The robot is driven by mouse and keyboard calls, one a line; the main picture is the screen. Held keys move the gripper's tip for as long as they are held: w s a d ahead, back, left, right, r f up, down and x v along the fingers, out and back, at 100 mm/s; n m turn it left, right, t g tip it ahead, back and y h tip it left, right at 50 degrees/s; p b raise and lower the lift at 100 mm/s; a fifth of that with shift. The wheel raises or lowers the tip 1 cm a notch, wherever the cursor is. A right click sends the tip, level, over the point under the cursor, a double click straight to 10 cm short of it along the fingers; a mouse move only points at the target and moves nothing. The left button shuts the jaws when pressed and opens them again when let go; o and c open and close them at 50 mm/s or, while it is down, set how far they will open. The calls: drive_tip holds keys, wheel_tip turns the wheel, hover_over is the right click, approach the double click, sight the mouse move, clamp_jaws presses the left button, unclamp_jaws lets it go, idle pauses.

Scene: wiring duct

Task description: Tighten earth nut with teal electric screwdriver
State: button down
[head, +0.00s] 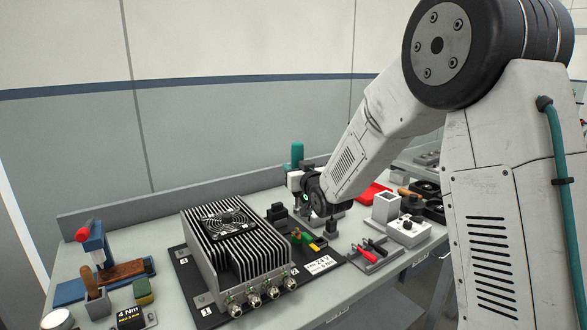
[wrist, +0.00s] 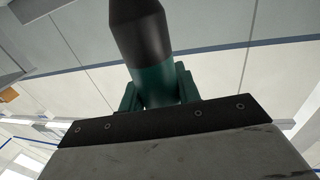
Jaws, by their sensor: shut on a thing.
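The teal electric screwdriver (head: 297,153) stands roughly upright in the head view, its teal body rising above my gripper (head: 296,180). In the wrist view its teal and black body (wrist: 152,75) sits between the two teal jaws of my gripper (wrist: 157,90), which is shut on it. The screwdriver's bit and lower end are hidden in both views. A small green and yellow part (head: 301,237) lies on the black base plate (head: 328,257), in front of my gripper. The earth nut is too small to make out.
A finned metal unit (head: 235,250) with a fan and several round connectors fills the left of the plate. A tray with red-handled tools (head: 366,256), a grey box (head: 386,207) and a white control box (head: 408,231) stand right. A red-topped press (head: 92,240) stands left.

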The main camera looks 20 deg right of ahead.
sight(299, 194)
drive_tip(key=shift+s+r, duration=0.1)
drive_tip(key=shift+a+f, duration=0.1)
drive_tip(key=shift+f, duration=2.55)
drive_tip(key=shift+s+f, duration=0.1)
drive_tip(key=shift+f, duration=0.9)
idle(1.5)
drive_tip(key=shift+r, duration=3.1)
